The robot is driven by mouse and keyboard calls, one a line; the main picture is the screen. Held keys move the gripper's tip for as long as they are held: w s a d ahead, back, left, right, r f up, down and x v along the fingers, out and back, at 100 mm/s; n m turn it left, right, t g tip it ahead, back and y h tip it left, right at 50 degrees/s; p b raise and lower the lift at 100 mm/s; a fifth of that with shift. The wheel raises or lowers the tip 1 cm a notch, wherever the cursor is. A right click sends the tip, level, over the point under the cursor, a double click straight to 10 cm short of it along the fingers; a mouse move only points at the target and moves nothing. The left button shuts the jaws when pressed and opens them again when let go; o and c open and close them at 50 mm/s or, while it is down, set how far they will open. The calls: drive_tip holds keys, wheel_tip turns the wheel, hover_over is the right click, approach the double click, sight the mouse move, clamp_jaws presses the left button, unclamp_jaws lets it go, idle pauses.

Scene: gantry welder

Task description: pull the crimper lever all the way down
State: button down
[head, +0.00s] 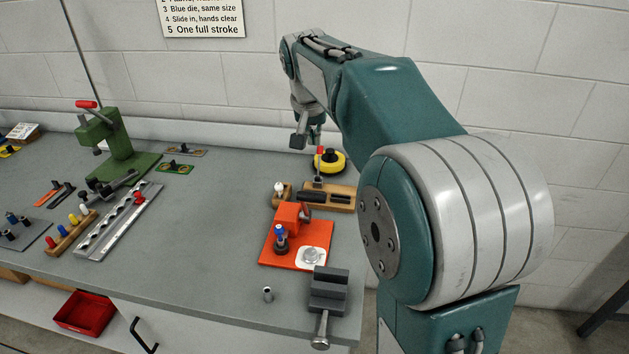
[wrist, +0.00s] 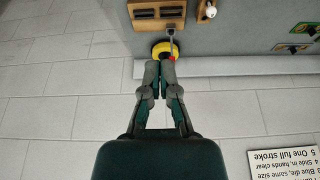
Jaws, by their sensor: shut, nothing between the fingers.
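A green bench press (head: 120,150) stands at the left of the bench, against the back wall; I take it to be the crimper. A red grip (head: 86,104) sticks out to the left at its top. A thin dark rod (head: 82,50) rises from the press top and leaves the picture; I cannot tell whether it is the lever. My gripper (head: 308,140) hangs at the back of the bench, well to the right of the press. In the wrist view my gripper (wrist: 166,66) is shut and empty, its tips appearing close to a yellow roll; the press is out of that view.
The yellow roll (head: 330,161) and a wooden holder (head: 340,199) sit under my gripper. An orange fixture (head: 297,245) and grey vise (head: 328,290) stand in front. A slotted metal rail (head: 118,221) and wooden peg block (head: 70,233) lie before the press. Bench between press and fixture is mostly clear.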

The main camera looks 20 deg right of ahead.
drive_tip(key=shift+f, duration=0.1)
wheel_tip(320, 180, down, 11)
drive_tip(key=shift+f, duration=0.2)
idle(0.4)
drive_tip(key=shift+a+f, duration=0.1)
